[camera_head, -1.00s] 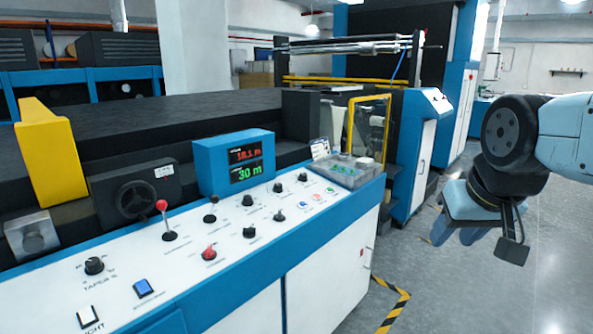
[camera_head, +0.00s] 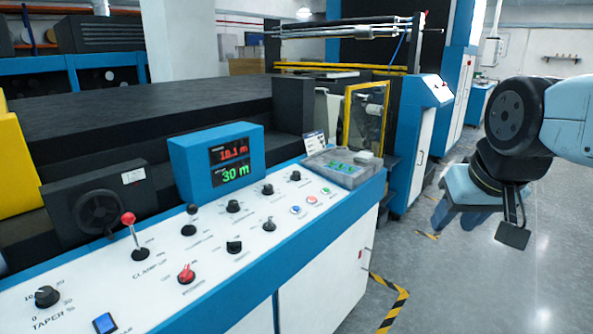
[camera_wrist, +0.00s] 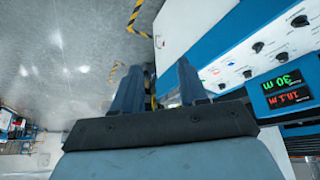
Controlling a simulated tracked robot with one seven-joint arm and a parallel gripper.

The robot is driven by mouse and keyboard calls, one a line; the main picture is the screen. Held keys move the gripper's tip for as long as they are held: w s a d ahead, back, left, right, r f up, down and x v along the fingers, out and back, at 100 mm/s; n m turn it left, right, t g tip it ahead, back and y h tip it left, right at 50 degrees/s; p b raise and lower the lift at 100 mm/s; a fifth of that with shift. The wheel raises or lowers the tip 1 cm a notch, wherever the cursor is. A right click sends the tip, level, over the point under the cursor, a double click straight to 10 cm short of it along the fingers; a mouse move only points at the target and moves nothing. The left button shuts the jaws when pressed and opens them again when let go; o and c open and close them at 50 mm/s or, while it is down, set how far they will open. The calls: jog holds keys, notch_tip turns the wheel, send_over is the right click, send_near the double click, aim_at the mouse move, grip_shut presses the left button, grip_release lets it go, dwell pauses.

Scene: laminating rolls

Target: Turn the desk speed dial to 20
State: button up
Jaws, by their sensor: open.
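The white desk panel (camera_head: 215,290) slopes across the lower left of the head view and carries several black dials, including one in the middle (camera_head: 234,206) and one at the near left (camera_head: 47,297) marked TAPER %. The other labels are too small to read, so I cannot tell which dial is for speed. A blue display box (camera_head: 190,165) behind them shows red 18.1 m and green 30 m. My gripper (camera_head: 465,218) is right of the desk, over the floor, apart from every dial. In the wrist view its two fingers (camera_wrist: 158,88) are apart and empty.
A red-knobbed lever (camera_head: 130,232), a red knob (camera_head: 186,273) and several push buttons (camera_head: 296,210) share the panel. A clear-covered box (camera_head: 340,168) sits at its far end. A yellow-framed guard (camera_head: 366,118) stands behind. The floor (camera_head: 480,290) on the right is clear.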

jog(key=shift+o, duration=0.8)
jog(key=shift+w, duration=0.1)
jog(key=shift+o, duration=0.8)
jog(key=shift+w+r, duration=0.3)
jog(key=shift+h, duration=0.3)
jog(key=w+a+r, duration=0.1)
jog(key=w, duration=0.2)
jog(key=w+a+r, duration=0.1)
jog(key=w+r, duration=0.1)
jog(key=w, duration=0.2)
jog(key=w+a+r, duration=0.1)
jog(key=w, duration=0.3)
jog(key=shift+w+r, duration=0.15)
jog(key=shift+r, duration=0.2)
jog(key=n+g+y, duration=0.1)
jog(key=y, duration=0.1)
send_over(297, 172)
jog(key=s+d, duration=0.2)
jog(key=s, duration=0.3)
notch_tip(297, 172, down, 11)
jog(key=shift+y, duration=0.3)
jog(key=x, duration=1.3)
jog(key=shift+s+d+f, duration=0.1)
jog(key=shift+s+f, duration=0.05)
jog(key=shift+f, duration=0.1)
jog(key=c, duration=1)
